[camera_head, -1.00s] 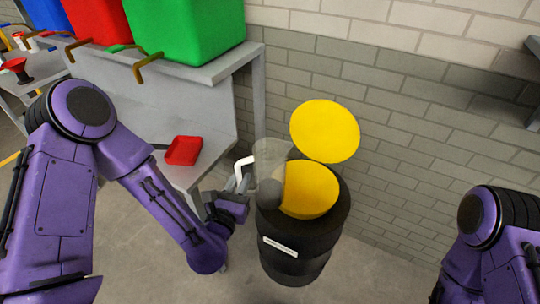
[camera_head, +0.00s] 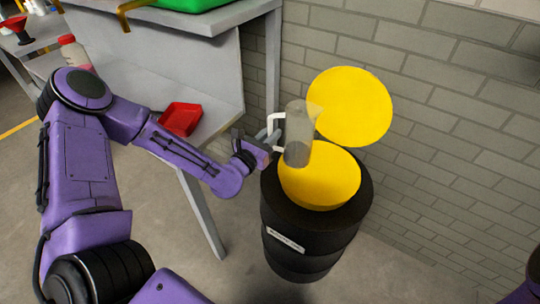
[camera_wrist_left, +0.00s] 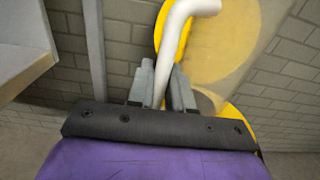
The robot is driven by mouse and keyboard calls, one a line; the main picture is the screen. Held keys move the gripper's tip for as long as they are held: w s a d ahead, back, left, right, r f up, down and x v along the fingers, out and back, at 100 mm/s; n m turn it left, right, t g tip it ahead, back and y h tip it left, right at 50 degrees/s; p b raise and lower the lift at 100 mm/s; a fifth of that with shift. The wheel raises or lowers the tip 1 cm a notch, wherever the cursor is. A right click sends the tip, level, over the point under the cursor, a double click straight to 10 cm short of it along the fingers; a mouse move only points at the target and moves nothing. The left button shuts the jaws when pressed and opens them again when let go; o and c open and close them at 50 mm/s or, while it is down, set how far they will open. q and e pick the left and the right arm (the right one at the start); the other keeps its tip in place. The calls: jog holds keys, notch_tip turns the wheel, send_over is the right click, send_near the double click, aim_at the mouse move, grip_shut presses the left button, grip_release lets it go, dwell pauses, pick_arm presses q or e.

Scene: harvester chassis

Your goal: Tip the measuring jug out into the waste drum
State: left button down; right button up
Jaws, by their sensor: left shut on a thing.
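The clear measuring jug (camera_head: 297,130) with a white handle (camera_head: 279,120) is upright or nearly so above the left part of the drum's opening. Dark grey contents show in its lower part. My left gripper (camera_head: 268,142) is shut on the handle; in the left wrist view the fingers (camera_wrist_left: 162,88) close around the white handle (camera_wrist_left: 172,35). The waste drum (camera_head: 310,235) is black with a white label, and its yellow funnel top (camera_head: 330,185) is open. The round yellow lid (camera_head: 350,105) stands raised behind. Only a bit of my right arm shows at the lower right corner; its gripper is out of view.
A grey bench (camera_head: 225,95) stands left of the drum, with a red tray (camera_head: 181,118) and a bottle with a red cap (camera_head: 72,52) on it. A green bin (camera_head: 185,4) is on the upper shelf. A brick wall (camera_head: 450,130) is close behind the drum.

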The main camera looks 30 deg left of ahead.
pick_arm(q)
jog(key=shift+a+f, duration=0.3)
jog(key=shift+f, duration=0.25)
jog(key=shift+a+f, duration=0.1)
jog(key=shift+a, duration=0.05)
pick_arm(e)
jog(key=shift+s+d+f, duration=0.15)
jog(key=shift+f, duration=0.55)
jog(key=shift+r, duration=0.1)
